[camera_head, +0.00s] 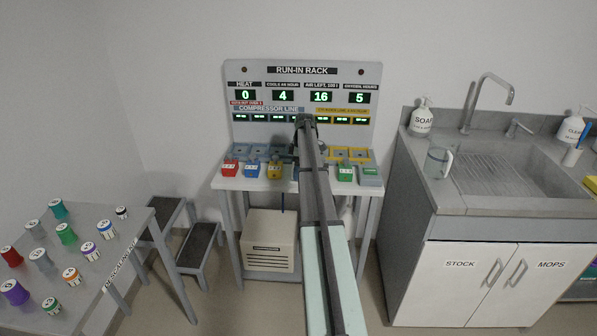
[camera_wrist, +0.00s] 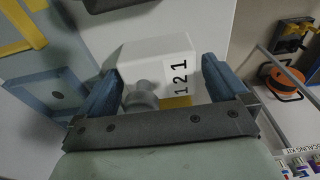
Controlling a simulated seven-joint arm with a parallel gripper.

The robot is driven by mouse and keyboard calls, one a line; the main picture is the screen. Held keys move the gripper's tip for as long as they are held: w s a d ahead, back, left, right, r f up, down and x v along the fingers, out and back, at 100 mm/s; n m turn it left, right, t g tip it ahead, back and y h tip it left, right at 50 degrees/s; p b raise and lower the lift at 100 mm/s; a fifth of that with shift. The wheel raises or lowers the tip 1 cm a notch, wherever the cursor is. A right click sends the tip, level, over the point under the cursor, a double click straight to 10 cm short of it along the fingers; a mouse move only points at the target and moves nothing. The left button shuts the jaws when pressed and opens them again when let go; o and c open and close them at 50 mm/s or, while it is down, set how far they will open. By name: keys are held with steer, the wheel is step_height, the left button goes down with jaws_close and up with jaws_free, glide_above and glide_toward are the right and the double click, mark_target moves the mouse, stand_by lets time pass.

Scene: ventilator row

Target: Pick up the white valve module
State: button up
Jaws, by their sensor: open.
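The white valve module (camera_wrist: 150,55) is a white block with a "121" label, a yellow patch and a grey round knob. In the wrist view it sits between the two blue fingers of my gripper (camera_wrist: 160,70). The fingers are open, one on each side of it; I cannot tell whether either touches it. In the head view my gripper (camera_head: 305,122) is at the middle of the run-in rack (camera_head: 376,90), in front of its lower displays. My arm hides most of that spot, and I cannot make out the white module there.
Red (camera_head: 230,168), blue (camera_head: 251,170), yellow (camera_head: 275,170) and green (camera_head: 345,173) modules stand along the rack's front shelf. Blue and yellow bays lie behind them. A table (camera_head: 98,262) with several capped jars is at left, a sink counter (camera_head: 480,207) at right.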

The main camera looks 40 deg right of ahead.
steer(key=shift+f, duration=0.2)
steer(key=c, duration=1.2)
steer(key=shift+o, duration=0.2)
steer(key=shift+r, duration=0.15)
